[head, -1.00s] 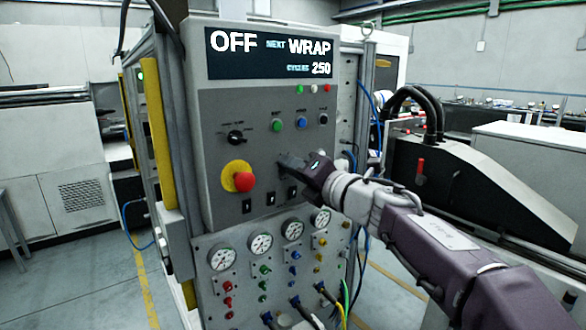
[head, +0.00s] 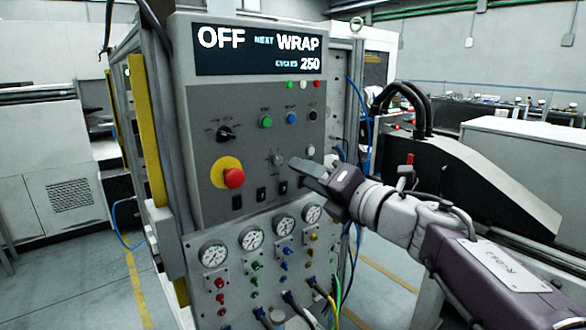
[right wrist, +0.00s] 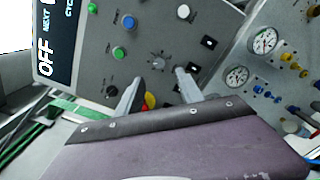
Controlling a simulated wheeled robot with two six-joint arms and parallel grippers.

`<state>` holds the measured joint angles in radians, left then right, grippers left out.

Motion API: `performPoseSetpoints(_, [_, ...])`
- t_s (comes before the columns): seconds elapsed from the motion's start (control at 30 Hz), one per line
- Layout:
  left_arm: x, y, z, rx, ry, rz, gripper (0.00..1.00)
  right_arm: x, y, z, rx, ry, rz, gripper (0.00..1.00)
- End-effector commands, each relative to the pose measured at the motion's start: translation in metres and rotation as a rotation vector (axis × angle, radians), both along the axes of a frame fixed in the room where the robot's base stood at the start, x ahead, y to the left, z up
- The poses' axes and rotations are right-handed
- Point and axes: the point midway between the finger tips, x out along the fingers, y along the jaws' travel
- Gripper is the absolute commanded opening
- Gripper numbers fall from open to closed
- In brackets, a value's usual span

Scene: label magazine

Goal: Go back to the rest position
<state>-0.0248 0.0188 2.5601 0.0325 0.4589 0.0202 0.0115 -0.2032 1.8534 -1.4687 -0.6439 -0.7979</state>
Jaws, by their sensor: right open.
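My right gripper (head: 303,168) is open and empty in front of the grey control panel (head: 205,112), at the panel's right side. In the right wrist view, the two fingers of the right gripper (right wrist: 158,88) stand apart with a small grey knob (right wrist: 157,61) beyond them on the panel. The same knob (head: 276,158) shows in the head view just left of the fingertips, apart from them. The display (head: 258,50) above reads OFF, NEXT WRAP, CYCLES 250. My left gripper is not in view.
A red emergency button (head: 233,178) on a yellow disc and a black selector (head: 225,133) sit on the panel's left. Gauges (head: 250,237), valves and cables fill the plate below. A dark machine housing (head: 440,170) stands behind my right arm. The floor at left is open.

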Motion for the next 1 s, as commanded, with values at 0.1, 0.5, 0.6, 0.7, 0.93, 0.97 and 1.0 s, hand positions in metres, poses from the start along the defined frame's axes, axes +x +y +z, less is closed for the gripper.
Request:
performPoseSetpoints(0.1, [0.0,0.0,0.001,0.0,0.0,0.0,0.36,-0.007,-0.005,0.0,0.0,0.001,-0.001,0.44])
performPoseSetpoints(0.5, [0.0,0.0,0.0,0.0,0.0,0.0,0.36,0.007,0.002,-0.045,0.042,0.116,0.013,0.44])
performPoseSetpoints(0.6, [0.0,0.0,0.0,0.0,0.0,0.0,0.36,0.034,-0.025,-0.118,0.293,0.37,-0.161,0.44])
performPoseSetpoints(0.7, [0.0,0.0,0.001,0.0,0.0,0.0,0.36,0.039,-0.067,-0.201,0.577,0.653,-0.434,0.44])
performPoseSetpoints(0.93, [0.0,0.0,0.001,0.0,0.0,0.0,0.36,-0.04,-0.132,-0.364,1.079,1.139,-1.088,0.44])
performPoseSetpoints(0.97, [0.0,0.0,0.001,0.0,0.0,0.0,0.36,-0.054,-0.135,-0.378,1.13,1.18,-1.164,0.44])
performPoseSetpoints(1.0, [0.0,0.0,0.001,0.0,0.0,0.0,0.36,-0.074,-0.139,-0.394,1.191,1.232,-1.265,0.44])
